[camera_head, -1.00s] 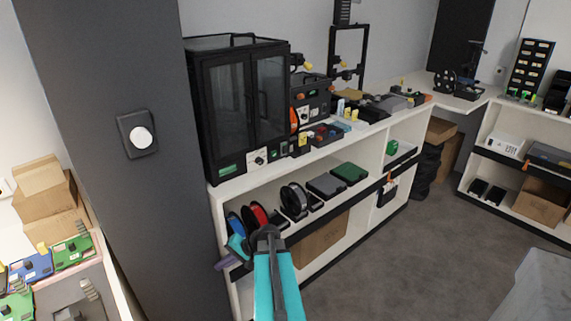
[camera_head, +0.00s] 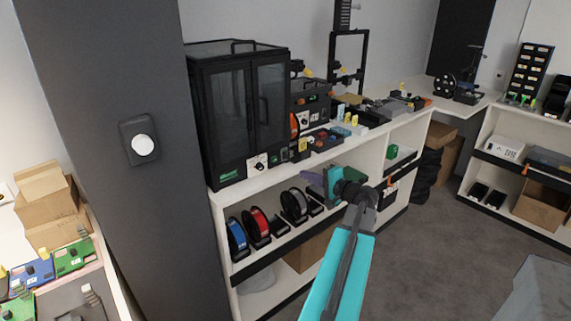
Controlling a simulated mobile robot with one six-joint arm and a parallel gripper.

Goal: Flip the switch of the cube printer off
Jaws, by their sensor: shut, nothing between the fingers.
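The cube printer (camera_head: 228,105), a black enclosure with two glass doors, stands at the left end of the white counter. A white panel with a small dark control (camera_head: 257,163) is on its lower front, right of a green label; whether this is the switch, and its position, is too small to tell. My gripper (camera_head: 317,182), with teal and purple parts, is shut and empty. In the picture it is in front of the shelf, to the right of and below the printer's front. It appears apart from the printer.
Another black printer (camera_head: 312,103) and an open-frame printer (camera_head: 349,55) stand further right on the counter, with small boxes and tools before them. Spools (camera_head: 260,222) sit on the shelf below. A dark pillar (camera_head: 110,170) is at left. Grey floor (camera_head: 430,245) is free at right.

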